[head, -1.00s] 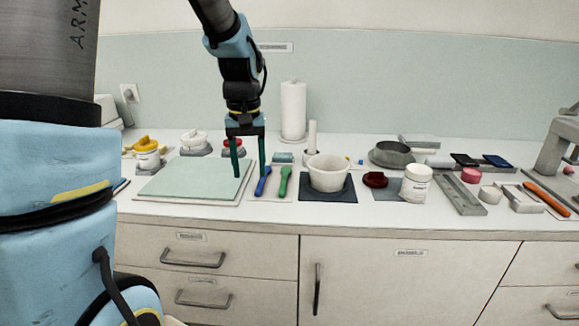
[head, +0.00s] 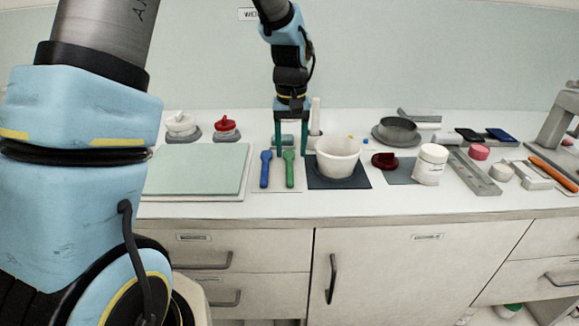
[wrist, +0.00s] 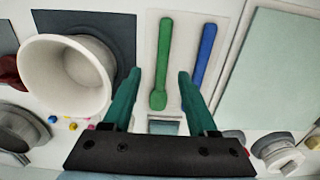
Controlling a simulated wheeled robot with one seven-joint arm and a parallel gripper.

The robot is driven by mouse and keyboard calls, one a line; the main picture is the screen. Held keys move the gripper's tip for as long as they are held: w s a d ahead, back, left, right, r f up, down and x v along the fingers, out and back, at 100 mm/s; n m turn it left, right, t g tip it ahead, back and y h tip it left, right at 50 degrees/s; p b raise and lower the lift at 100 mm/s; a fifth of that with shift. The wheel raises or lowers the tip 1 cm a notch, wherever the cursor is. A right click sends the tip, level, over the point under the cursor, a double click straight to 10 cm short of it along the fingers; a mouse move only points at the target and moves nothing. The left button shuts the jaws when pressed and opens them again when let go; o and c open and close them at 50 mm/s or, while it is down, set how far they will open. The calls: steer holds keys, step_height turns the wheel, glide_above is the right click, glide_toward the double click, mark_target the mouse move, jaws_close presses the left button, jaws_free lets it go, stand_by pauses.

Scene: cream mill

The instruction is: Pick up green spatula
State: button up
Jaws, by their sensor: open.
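The green spatula (head: 289,168) lies on a pale mat (head: 277,187) on the counter, right of a blue spatula (head: 266,169) in the head view. In the wrist view the green spatula (wrist: 164,62) shows whole, its wider end toward my gripper, with the blue spatula (wrist: 204,55) to its right. My gripper (head: 291,151) has dark green fingers, open and empty. In the wrist view its fingertips (wrist: 159,74) stand apart on either side of the green spatula, the right one close to the blue spatula. I cannot tell the exact height of the fingers above it.
A white bowl (head: 338,158) on a dark mat (head: 338,183) stands close to the right. A pale green board (head: 195,172) lies to the left. A small teal block (wrist: 163,127) sits by the mat end. Red and white lidded items stand behind the board.

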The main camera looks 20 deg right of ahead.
mark_target(290, 170)
steer(key=f, duration=0.1)
steer(key=f+p, duration=0.1)
steer(key=f, duration=0.1)
steer(key=f+p, duration=0.1)
steer(key=f, duration=0.1)
steer(key=shift+s+a, duration=0.2)
steer(key=shift+a, duration=0.05)
jaws_close()
stand_by(0.4)
